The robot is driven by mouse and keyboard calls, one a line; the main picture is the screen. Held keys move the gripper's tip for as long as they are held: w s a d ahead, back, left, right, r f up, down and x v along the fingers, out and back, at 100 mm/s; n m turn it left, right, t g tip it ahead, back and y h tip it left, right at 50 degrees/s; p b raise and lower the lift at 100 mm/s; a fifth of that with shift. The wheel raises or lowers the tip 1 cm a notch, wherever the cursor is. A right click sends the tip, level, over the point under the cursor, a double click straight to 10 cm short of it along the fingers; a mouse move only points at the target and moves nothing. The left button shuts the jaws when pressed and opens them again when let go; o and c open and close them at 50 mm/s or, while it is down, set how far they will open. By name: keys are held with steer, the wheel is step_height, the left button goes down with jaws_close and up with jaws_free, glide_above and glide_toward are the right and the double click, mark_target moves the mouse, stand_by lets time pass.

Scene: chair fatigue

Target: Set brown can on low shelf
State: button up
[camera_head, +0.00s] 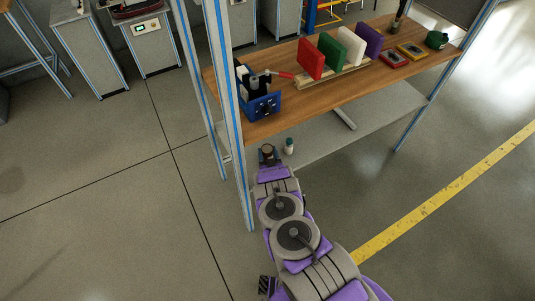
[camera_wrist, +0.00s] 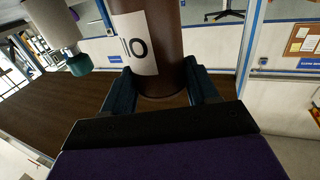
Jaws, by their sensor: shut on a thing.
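The brown can (camera_wrist: 159,85) with a white label stands between the two fingers of my gripper (camera_wrist: 162,88) in the wrist view; the gripper is shut on it. In the head view my gripper (camera_head: 268,160) is at the near left edge of the grey low shelf (camera_head: 345,126), with the can's dark round top (camera_head: 267,149) showing. Whether the can's base touches the shelf cannot be told. The wrist view looks upside down.
A small white bottle with a teal cap (camera_head: 289,146) stands on the low shelf just right of the can; it also shows in the wrist view (camera_wrist: 55,32). The wooden tabletop (camera_head: 345,92) is above. A blue-striped post (camera_head: 232,110) is close on the left. The shelf's right part is clear.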

steer(key=o, duration=1.3)
steer(key=p+v, duration=0.2)
steer(key=v, duration=1)
